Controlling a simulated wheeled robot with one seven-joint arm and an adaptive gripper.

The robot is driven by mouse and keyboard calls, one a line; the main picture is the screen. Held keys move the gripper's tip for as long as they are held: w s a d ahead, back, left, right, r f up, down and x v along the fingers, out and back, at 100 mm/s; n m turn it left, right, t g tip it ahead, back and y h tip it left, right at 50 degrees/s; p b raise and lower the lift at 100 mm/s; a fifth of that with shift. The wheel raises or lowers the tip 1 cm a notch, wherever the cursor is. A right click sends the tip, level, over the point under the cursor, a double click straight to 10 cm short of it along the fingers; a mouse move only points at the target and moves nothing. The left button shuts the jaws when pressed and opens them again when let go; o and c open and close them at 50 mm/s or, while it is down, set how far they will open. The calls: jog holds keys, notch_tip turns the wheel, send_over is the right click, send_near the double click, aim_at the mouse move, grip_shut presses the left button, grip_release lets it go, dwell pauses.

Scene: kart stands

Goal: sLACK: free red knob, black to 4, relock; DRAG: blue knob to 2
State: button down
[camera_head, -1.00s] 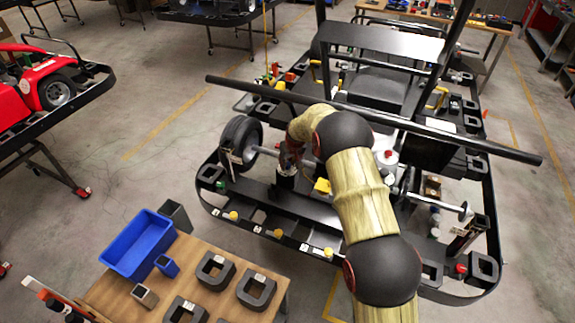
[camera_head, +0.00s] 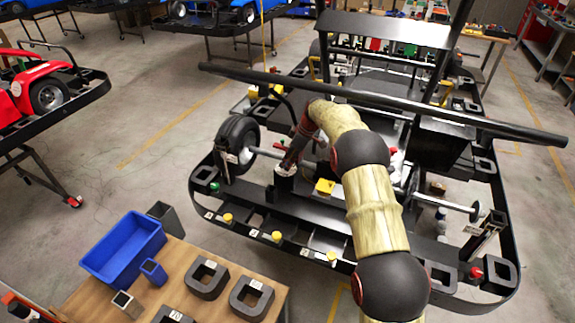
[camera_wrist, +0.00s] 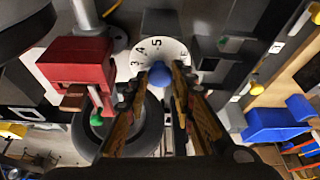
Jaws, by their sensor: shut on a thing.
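In the wrist view, a round blue knob (camera_wrist: 160,73) sits in front of a white dial (camera_wrist: 146,53) with black figures, 3, 4 and 5 among them. My gripper (camera_wrist: 160,84) is shut on the blue knob, one finger on each side. In the head view, my gripper (camera_head: 290,158) is lowered close to the white dial (camera_head: 285,171), by the left wheel; the blue knob is hidden there. I cannot read where the knob points on the dial. A red knob (camera_head: 476,273) stands at the right front of the stand; whether it is the task's one, I cannot tell.
A red block (camera_wrist: 77,64) and a green knob (camera_wrist: 97,118) are close left of my fingers in the wrist view. A yellow block (camera_head: 324,187) is right of my gripper. A long black bar (camera_head: 400,107) crosses above. A table with a blue bin (camera_head: 124,247) stands front left.

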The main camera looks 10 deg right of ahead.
jog(key=shift+w+n+g, duration=0.15)
jog(key=shift+n+g, duration=0.55)
jog(key=shift+n, duration=1.2)
jog(key=c, duration=1.6)
grip_release()
jog(key=shift+o, duration=0.5)
